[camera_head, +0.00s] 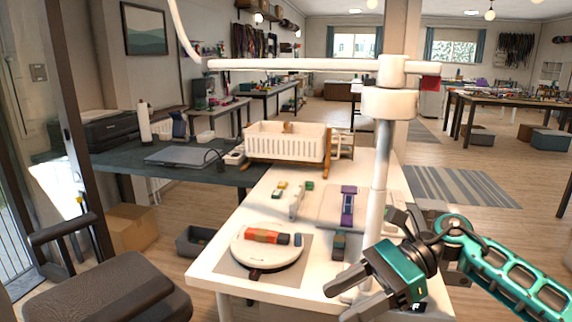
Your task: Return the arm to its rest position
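My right arm comes in from the right, and its teal and grey gripper (342,300) is over the front right corner of the white table (212,268). Its two dark fingers point left and stand apart, with nothing visible between them. The gripper is close to the base of the white upright post (378,180); I cannot tell whether they touch. My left arm and gripper are not in view. A round white disc (262,257) lies on a grey mat near the front left, bearing a red-orange roll (262,236) and a small blue piece (298,240).
A white horizontal bar (290,65) reaches left from the post's top. A white slatted crate (285,146) stands at the table's far end. A purple piece (347,205) lies mid-table. A dark chair (95,290) is at the front left.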

